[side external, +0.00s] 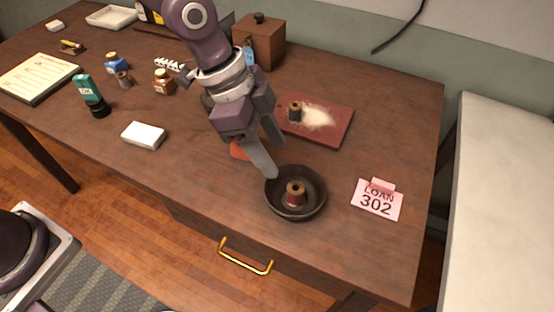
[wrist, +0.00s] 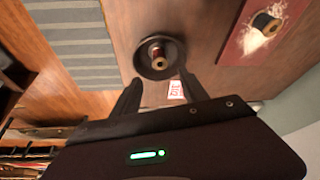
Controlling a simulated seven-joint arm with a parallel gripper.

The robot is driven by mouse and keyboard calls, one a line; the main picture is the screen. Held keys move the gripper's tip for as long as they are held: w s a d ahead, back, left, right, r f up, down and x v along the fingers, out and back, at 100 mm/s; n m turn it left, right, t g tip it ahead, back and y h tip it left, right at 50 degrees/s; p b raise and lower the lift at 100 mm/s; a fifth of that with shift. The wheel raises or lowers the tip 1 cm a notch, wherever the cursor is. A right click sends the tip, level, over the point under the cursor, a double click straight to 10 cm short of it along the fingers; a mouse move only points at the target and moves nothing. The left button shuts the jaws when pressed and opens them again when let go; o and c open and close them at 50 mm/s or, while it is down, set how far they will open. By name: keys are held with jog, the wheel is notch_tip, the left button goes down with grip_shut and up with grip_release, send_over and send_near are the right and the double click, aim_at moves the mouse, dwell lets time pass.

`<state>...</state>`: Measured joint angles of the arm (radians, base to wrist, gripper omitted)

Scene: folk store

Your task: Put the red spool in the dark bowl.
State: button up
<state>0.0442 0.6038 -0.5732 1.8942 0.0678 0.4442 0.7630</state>
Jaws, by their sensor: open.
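The dark bowl (side external: 273,197) stands on the table near its front edge. A spool with reddish thread and a tan top, the red spool (side external: 296,194), stands upright inside it. In the wrist view the bowl (wrist: 143,67) and the spool (wrist: 158,54) lie just beyond the fingertips. My gripper (side external: 276,158) is open and empty, at the bowl's back-left side in the side view. Its two fingers are apart and nothing is between them; one fingertip is close to the bowl's rim. I cannot tell if it touches.
A dark spool (side external: 295,112) stands on a red board (side external: 334,132) with pale powder behind the bowl. A white block (side external: 144,136), a teal bottle (side external: 91,92) and small jars are to the left. A wooden box (side external: 262,45) stands behind.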

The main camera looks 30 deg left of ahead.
jog(key=shift+r, duration=0.1)
jog(key=s+a+r+n+t+y, duration=0.2)
jog(key=s+a+r+n, duration=0.2)
jog(key=a+r, duration=0.3)
jog(key=s+a+r+n+t+y, duration=0.1)
jog(key=s+a+r+n+y, duration=0.2)
jog(key=a, duration=0.7)
jog(key=s+a+r+n, duration=0.1)
jog(key=s+a+n, duration=0.2)
jog(key=s, duration=0.3)
jog(key=s+a+r+n+t, duration=0.1)
jog(key=s+a+r+n, duration=0.1)
jog(key=s+a+n, duration=0.2)
jog(key=shift+s+r+n+h, duration=0.3)
jog(key=shift+s+n, duration=0.2)
jog(key=shift+s, duration=0.6)
